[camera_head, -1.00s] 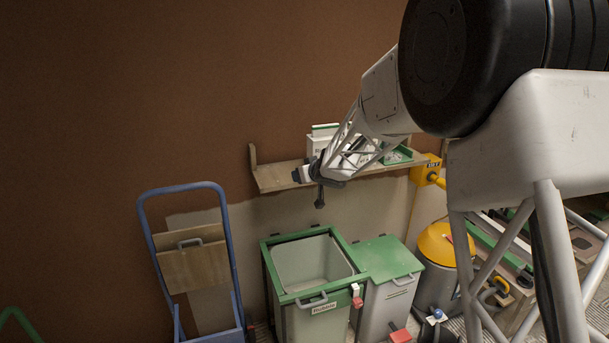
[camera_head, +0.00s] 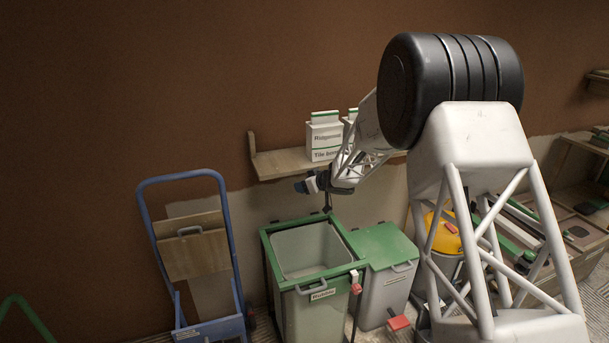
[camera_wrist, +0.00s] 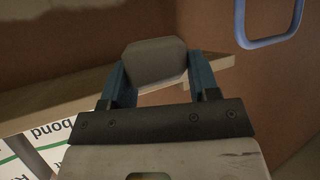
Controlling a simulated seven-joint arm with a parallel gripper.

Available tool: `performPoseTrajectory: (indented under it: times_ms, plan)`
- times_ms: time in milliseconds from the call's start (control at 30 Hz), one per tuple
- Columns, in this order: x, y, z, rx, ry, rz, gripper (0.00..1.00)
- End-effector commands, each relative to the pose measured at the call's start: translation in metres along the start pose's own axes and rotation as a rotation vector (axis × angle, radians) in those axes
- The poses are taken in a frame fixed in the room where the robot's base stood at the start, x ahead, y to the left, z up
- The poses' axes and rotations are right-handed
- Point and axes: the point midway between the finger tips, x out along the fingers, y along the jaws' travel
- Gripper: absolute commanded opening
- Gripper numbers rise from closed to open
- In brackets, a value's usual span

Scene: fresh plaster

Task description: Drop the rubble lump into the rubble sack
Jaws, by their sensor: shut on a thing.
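A grey, blocky rubble lump (camera_wrist: 156,61) sits between the two blue fingers of my gripper (camera_wrist: 153,82) in the wrist view. In the head view my gripper (camera_head: 308,185) is shut on it, in front of the shelf and above the back of the rubble sack. The lump is hard to make out there. The rubble sack (camera_head: 314,308) is a pale open container in a green frame, labelled Rubble, standing on the floor. Its mouth is open upward and I see no lump inside. The gripper is apart from the sack.
A wooden shelf (camera_head: 281,165) with boxes (camera_head: 324,139) is just behind my gripper. A green-lidded bin (camera_head: 387,245) stands right of the sack, and a yellow-topped container (camera_head: 442,232) beyond it. A blue hand truck (camera_head: 144,212) stands to the left.

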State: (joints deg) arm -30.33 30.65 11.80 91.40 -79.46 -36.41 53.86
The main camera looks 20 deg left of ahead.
Motion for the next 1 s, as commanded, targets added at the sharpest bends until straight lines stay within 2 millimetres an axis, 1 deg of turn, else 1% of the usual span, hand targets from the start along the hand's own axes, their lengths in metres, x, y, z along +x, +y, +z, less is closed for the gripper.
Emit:
performPoseTrajectory:
  times_ms: [33,100,267,500,667,800,1000]
  plan:
    - [0.006,0.003,0.010,-0.007,-0.002,-0.016,0.28]
    - [0.014,0.006,0.021,-0.022,-0.002,-0.043,0.28]
    - [0.031,0.013,0.049,-0.055,-0.001,-0.105,0.28]
    - [0.054,0.022,0.095,-0.107,-0.001,-0.200,0.28]
    - [0.067,0.027,0.127,-0.142,-0.001,-0.263,0.28]
    - [0.078,0.031,0.158,-0.172,-0.002,-0.319,0.28]
    - [0.089,0.033,0.196,-0.212,-0.001,-0.390,0.28]
